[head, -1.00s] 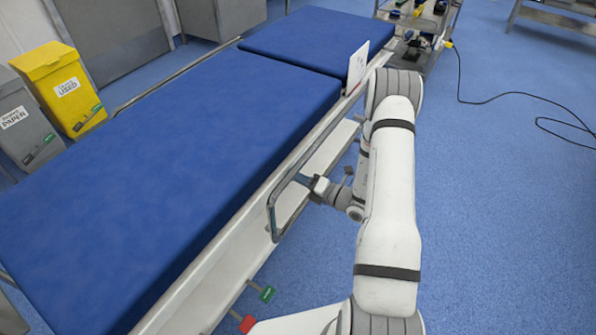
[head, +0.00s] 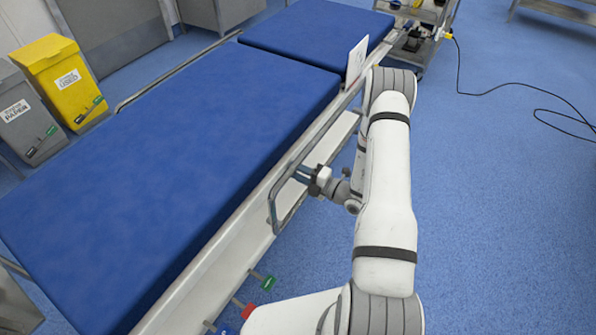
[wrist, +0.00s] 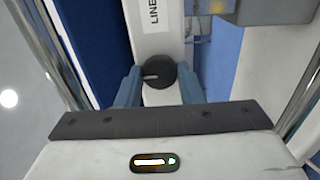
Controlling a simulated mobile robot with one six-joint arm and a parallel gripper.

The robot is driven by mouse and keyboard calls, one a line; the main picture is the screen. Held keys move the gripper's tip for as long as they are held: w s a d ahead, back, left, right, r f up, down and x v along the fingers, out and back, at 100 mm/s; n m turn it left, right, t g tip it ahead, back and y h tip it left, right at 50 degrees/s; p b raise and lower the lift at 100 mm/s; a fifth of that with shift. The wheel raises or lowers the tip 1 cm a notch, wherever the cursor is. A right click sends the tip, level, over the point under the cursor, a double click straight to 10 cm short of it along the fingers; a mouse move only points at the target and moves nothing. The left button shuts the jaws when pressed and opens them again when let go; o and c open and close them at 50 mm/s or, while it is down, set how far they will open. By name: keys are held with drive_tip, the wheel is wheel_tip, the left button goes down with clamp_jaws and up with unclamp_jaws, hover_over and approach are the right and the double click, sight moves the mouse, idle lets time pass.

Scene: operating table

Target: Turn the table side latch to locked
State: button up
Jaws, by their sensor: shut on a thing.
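The latch is a round dark knob (wrist: 158,72) with a pale pointer mark on its face, on the table's white side below a label reading "LINE". In the wrist view the mark points left, nearly level. My gripper (wrist: 159,88) has its two blue-grey fingers on either side of the knob, shut on it. In the head view my gripper (head: 308,174) reaches the side of the operating table (head: 185,130) inside the metal side rail (head: 273,200). The knob is hidden there by the gripper and rail.
Green (head: 267,283), red (head: 246,310) and blue (head: 222,330) levers stick out along the table's side. A white card (head: 357,61) stands at the table edge near my arm.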

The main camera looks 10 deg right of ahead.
drive_tip(key=o, duration=1)
drive_tip(key=shift+c, duration=0.2)
drive_tip(key=v, duration=0.7)
drive_tip(key=shift+s+d, duration=0.3)
